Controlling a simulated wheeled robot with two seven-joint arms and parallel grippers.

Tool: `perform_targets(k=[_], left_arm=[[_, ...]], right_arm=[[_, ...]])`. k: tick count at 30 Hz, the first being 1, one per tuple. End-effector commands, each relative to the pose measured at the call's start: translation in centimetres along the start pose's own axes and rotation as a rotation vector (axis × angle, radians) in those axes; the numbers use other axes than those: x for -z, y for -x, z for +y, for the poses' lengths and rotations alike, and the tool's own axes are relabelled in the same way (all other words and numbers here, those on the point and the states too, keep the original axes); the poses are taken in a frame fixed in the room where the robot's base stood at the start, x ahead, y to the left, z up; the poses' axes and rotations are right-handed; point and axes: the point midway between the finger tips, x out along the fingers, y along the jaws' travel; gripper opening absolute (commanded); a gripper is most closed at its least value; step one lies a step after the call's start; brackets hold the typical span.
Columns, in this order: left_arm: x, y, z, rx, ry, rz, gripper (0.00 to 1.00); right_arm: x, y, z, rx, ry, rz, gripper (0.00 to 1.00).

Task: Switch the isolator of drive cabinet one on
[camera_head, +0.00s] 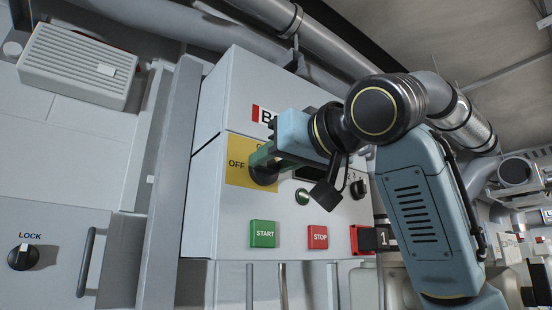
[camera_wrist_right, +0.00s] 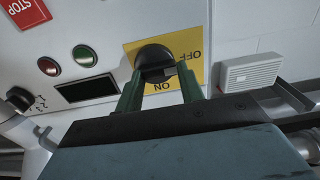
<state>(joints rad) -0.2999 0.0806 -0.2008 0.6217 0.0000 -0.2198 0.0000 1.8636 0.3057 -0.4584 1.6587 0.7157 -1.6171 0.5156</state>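The isolator is a black rotary knob (camera_head: 264,176) on a yellow plate (camera_head: 237,172) on the grey drive cabinet (camera_head: 206,222). The plate reads OFF at its left; its upper lettering is mostly hidden by my right gripper (camera_head: 268,158). In the right wrist view the knob (camera_wrist_right: 153,55) sits on the plate (camera_wrist_right: 187,46), with OFF to the right and ON below. The knob's handle seems to point towards OFF. The green fingers of my right gripper (camera_wrist_right: 158,76) are apart, one on each side of the knob; I cannot tell whether they touch it. My left gripper is out of view.
Below the isolator are a green START button (camera_head: 263,234) and a red STOP button (camera_head: 317,237). A small dial (camera_head: 358,188) is at the right. A LOCK knob (camera_head: 23,256) and a handle (camera_head: 86,262) are on the left panel. Pipes (camera_head: 330,42) run above the cabinet.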

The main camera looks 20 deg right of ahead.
Motion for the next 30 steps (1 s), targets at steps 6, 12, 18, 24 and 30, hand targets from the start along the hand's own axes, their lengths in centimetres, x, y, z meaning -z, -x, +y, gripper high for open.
perform_targets(k=[6, 12, 18, 24, 30], left_arm=[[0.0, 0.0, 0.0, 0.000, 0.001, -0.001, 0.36], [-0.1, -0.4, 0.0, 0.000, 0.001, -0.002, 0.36], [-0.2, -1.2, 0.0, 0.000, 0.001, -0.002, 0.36], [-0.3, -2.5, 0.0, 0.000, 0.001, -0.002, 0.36], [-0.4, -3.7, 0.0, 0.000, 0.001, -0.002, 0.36]], right_arm=[[0.0, 0.0, 0.0, -0.001, -0.002, 0.000, 0.15], [0.0, 0.0, 0.0, 0.001, -0.041, 0.001, 0.15], [-0.1, 0.0, 0.0, 0.001, -0.148, 0.001, 0.15], [0.0, 0.1, 0.1, 0.002, -0.318, 0.002, 0.15], [0.1, 0.0, 0.2, 0.003, -0.510, 0.002, 0.15]])
